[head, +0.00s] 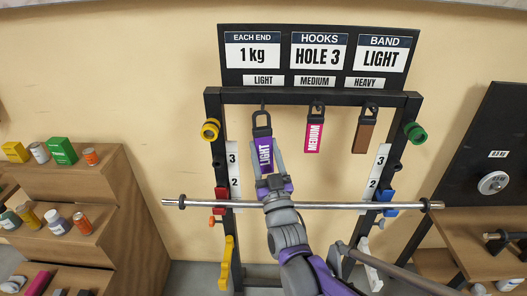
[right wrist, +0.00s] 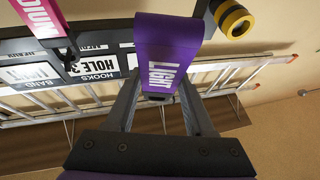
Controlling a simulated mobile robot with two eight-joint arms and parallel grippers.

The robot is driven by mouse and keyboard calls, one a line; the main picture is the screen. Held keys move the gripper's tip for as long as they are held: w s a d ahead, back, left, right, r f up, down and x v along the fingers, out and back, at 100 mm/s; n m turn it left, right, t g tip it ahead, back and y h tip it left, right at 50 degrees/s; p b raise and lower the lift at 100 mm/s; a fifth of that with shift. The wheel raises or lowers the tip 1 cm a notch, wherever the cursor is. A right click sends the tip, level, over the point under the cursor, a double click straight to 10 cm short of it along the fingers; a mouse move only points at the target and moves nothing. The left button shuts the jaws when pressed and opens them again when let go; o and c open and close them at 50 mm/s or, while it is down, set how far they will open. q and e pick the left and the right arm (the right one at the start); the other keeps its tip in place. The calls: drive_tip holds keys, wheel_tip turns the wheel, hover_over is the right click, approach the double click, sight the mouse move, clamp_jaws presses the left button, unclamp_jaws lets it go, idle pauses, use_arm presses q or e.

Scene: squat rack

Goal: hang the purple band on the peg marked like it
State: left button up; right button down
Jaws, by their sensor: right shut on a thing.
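The purple band (head: 265,154), marked LIGHT, is upright below the left peg (head: 263,104), under the LIGHT label (head: 264,80). Its dark top loop (head: 262,121) is at or just under that peg; I cannot tell whether it is around it. My right gripper (head: 271,172) is shut on the band's lower part. In the right wrist view the purple band (right wrist: 166,55) sits between the two fingers (right wrist: 162,98); its loop is hidden there. My left gripper is not in view.
A pink MEDIUM band (head: 314,137) and a brown band (head: 364,135) hang to the right. A barbell (head: 330,206) crosses the rack behind my right arm. Yellow (head: 210,129) and green (head: 415,132) collars are on the uprights. Shelves (head: 95,180) stand left.

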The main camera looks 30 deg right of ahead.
sight(265, 143)
drive_tip(key=shift+w+d+f+b, duration=0.2)
drive_tip(key=shift+w+d, duration=0.3)
drive_tip(key=shift+w, duration=0.3)
drive_tip(key=shift+w+d+f+b, duration=0.1)
drive_tip(key=shift+w+d+b, duration=0.1)
drive_tip(key=shift+w+d, duration=0.45)
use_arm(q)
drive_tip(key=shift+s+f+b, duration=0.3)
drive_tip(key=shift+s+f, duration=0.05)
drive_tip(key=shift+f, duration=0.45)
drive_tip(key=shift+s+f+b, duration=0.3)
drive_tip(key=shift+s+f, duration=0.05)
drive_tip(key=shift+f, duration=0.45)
use_arm(e)
drive_tip(key=shift+w+d+f, duration=0.2)
drive_tip(key=shift+w+d, duration=0.25)
drive_tip(key=shift+w, duration=0.4)
drive_tip(key=shift+w+d+f, duration=0.15)
drive_tip(key=shift+w+d, duration=0.3)
drive_tip(key=shift+w, duration=0.4)
drive_tip(key=shift+w+d+f, duration=0.2)
drive_tip(key=shift+w+d, duration=0.25)
drive_tip(key=shift+w, duration=0.4)
drive_tip(key=shift+c, duration=0.9)
unclamp_jaws()
drive_tip(key=shift+f, duration=0.1)
